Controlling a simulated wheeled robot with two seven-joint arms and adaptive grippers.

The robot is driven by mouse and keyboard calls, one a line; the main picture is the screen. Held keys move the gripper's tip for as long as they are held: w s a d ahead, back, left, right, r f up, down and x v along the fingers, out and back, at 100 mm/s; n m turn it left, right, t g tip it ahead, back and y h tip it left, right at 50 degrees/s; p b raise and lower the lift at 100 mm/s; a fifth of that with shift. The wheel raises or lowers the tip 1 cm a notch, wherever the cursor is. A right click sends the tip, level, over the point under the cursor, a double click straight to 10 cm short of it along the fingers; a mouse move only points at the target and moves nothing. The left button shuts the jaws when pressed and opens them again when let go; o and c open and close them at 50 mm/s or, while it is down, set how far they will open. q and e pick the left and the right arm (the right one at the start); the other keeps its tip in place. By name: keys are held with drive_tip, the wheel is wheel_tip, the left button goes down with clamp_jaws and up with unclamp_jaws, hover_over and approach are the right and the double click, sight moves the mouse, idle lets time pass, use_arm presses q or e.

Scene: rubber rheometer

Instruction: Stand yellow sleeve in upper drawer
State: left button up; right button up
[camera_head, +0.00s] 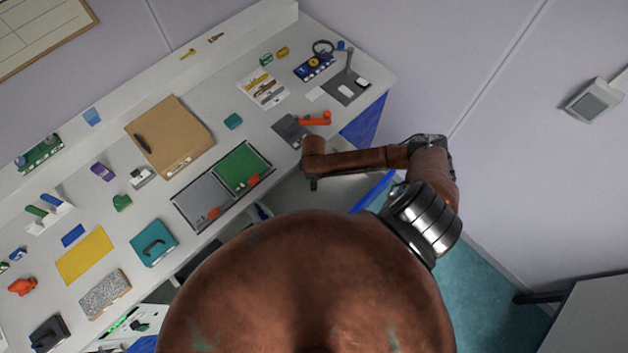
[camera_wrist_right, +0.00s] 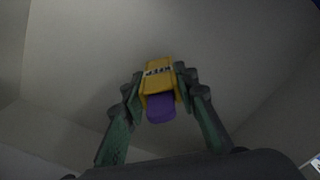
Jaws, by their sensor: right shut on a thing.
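The yellow sleeve (camera_wrist_right: 157,73) has dark lettering on a pale band, and a purple piece (camera_wrist_right: 161,108) shows at its near end. In the right wrist view my right gripper (camera_wrist_right: 159,86) is shut on the sleeve, with a finger on each side. Pale plain surfaces lie behind it; I cannot tell whether the sleeve touches them. In the head view my right arm reaches over the desk's right front edge, and the sleeve cannot be made out there. A pale surface (camera_head: 342,190) below the desk edge looks like an open drawer, mostly hidden by my body and arm. My left gripper is not in view.
The desk (camera_head: 215,90) holds many small items. A tray (camera_head: 197,203) with grey and green sections lies near its front edge. A red-orange tool (camera_head: 315,119) lies close to my right arm. Blue panels (camera_head: 364,122) show at the desk's right end.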

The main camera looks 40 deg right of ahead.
drive_tip(key=shift+f, duration=0.55)
drive_tip(key=o, duration=1.2)
drive_tip(key=shift+r, duration=0.2)
drive_tip(key=shift+r+p, duration=6.9)
drive_tip(key=shift+p, duration=0.45)
